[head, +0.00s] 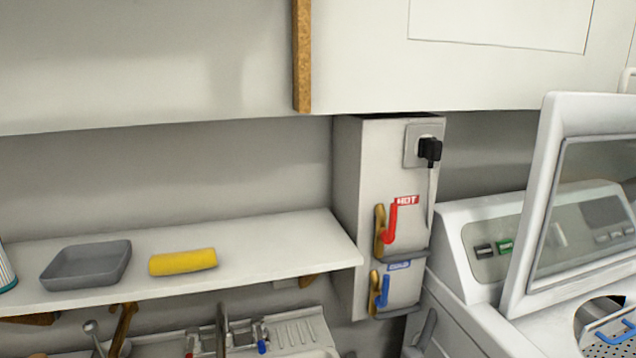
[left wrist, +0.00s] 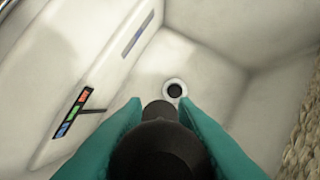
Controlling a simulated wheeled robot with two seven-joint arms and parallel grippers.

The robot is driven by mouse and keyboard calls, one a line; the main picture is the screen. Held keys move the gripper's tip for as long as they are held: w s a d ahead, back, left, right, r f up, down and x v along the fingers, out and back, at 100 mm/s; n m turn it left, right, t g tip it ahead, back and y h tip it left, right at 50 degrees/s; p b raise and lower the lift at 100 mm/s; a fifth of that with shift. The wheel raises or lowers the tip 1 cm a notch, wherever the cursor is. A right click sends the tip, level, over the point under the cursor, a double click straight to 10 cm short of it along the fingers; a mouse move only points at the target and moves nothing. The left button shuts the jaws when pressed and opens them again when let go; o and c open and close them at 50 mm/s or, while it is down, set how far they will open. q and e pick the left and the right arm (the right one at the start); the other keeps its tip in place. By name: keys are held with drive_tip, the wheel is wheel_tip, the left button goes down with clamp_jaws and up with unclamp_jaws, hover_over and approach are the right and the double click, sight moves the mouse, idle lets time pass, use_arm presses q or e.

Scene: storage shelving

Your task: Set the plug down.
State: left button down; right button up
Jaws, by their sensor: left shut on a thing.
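In the left wrist view, my left gripper (left wrist: 158,108) has two teal fingers shut on a dark, rounded plug (left wrist: 160,145). The plug lies between the fingers, with its narrower end pointing away from the camera. Its underside and full shape are hidden. Beyond it, apart from the plug as far as I can tell, is a pale surface with a round dark hole in a light ring (left wrist: 174,89). Neither gripper shows in the head view, and my right gripper is in no view.
The head view shows a shelf (head: 300,245) with a grey tray (head: 87,264) and a yellow roll (head: 183,261). Below is a sink (head: 290,335). A black plug sits in a wall socket (head: 411,145) above red and blue levers. A white machine (head: 470,230) stands right. Woven material (left wrist: 305,130) edges the wrist view.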

use_arm(q)
wheel_tip(320, 180, up, 16)
drive_tip(key=w+d+n+t+y+p, duration=0.1)
drive_tip(key=d+n+y+p, duration=0.1)
drive_tip(key=n, duration=0.6)
drive_tip(key=shift+w+d+r+n+y, duration=0.2)
drive_tip(key=shift+w+n+y, duration=0.2)
drive_tip(key=shift+y, duration=0.2)
drive_tip(key=shift+a, duration=0.1)
